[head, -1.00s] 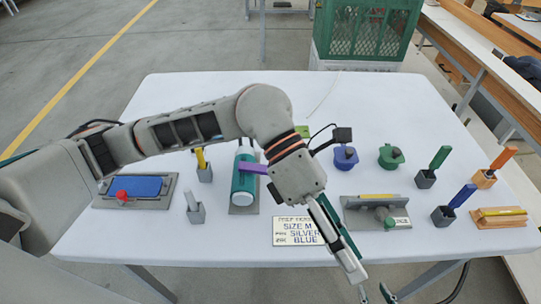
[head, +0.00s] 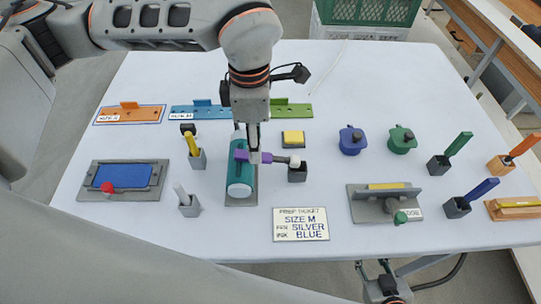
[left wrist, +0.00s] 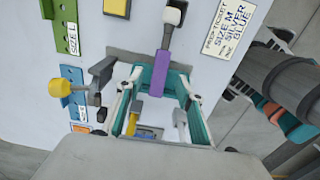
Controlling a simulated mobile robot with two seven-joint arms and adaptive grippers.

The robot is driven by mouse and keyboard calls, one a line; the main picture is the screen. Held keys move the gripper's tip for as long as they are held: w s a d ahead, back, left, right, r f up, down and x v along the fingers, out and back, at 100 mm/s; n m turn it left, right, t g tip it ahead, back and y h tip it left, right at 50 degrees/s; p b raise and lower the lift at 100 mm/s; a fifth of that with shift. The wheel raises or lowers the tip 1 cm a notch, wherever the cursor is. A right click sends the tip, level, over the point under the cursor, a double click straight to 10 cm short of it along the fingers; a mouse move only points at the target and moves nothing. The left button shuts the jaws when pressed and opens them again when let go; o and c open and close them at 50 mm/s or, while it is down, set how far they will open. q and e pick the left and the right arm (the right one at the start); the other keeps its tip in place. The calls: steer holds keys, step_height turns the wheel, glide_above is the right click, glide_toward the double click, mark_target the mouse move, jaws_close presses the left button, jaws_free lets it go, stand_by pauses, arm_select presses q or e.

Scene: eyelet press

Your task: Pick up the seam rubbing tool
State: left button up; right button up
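What I take for the seam rubbing tool has a purple handle (head: 241,154), a dark shaft (head: 276,158) and a white tip (head: 295,161). Its handle lies across a teal cylinder (head: 240,183), and its tip is over a small dark block (head: 297,174). My left gripper (head: 254,156) points down at the handle and partly hides it. In the left wrist view the purple handle (left wrist: 160,74) is between my spread fingers, with no clear contact. My right gripper (head: 375,270) is open and empty below the table's front edge.
A yellow-handled tool (head: 191,144) and a silver one (head: 182,194) stand in grey blocks close on the left. A yellow pad (head: 293,138) and ticket (head: 300,224) are nearby. Blue (head: 352,139) and green (head: 401,139) pots stand right. The back right table is clear.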

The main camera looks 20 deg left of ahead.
mark_target(268, 158)
arm_select(q)
step_height(268, 158, down, 4)
steer(key=shift+d, duration=0.15)
jaws_close()
steer(key=shift+r, duration=0.1)
